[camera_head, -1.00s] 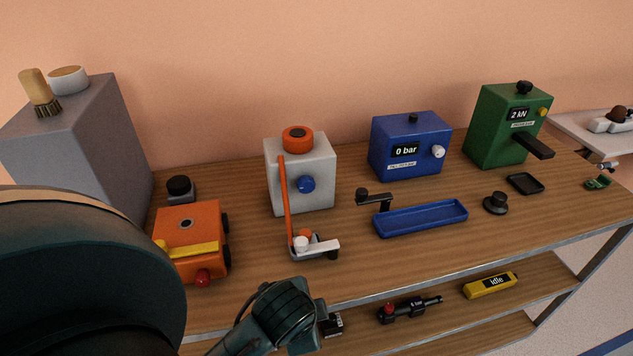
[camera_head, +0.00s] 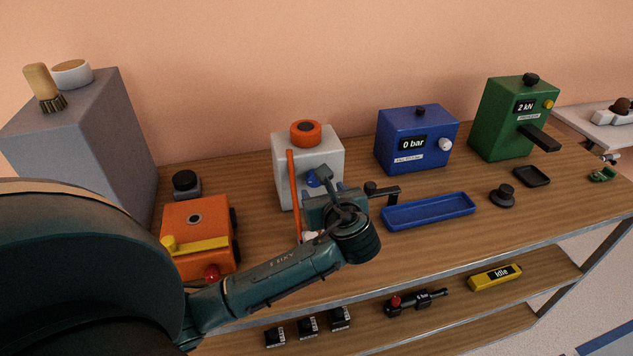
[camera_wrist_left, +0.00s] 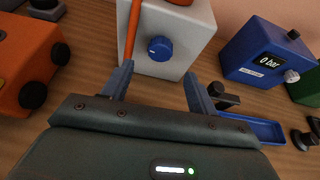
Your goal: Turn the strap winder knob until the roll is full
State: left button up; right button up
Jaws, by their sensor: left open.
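The strap winder (camera_head: 325,150) is a pale grey box with an orange roll with a dark centre (camera_head: 306,132) on top. An orange strap (camera_head: 293,195) runs down its front left. Its round blue knob (camera_wrist_left: 160,48) is on the front face; in the head view my gripper partly covers it. My left gripper (camera_wrist_left: 158,73) is open and empty in front of the winder. In the wrist view the knob shows between and beyond the fingertips, apart from them. The winder's lower front parts are mostly hidden by my left arm in the head view. My right gripper is not seen.
An orange box (camera_head: 195,232) with a yellow bar stands left of the winder. A blue gauge box (camera_head: 415,140), a blue tray (camera_head: 428,212) and a green press (camera_head: 513,120) stand to the right. A dark crank (camera_head: 382,190) is close to my gripper's right.

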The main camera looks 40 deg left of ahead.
aim_at(316, 182)
pick_arm(q)
jog(key=x, duration=0.7)
jog(key=shift+w+a+f, duration=0.2)
jog(key=shift+a+f, duration=0.05)
jog(key=shift+a, duration=0.05)
jog(key=shift+c, duration=0.2)
jog(key=c, duration=1)
jog(key=shift+o, duration=0.2)
jog(key=shift+s+f+n+t+h, duration=0.1)
jog(key=shift+n+t+h, duration=0.5)
jog(key=shift+n, duration=0.6)
jog(key=shift+n+t+h, duration=0.4)
jog(key=shift+n+t, duration=0.3)
jog(key=shift+n, duration=0.4)
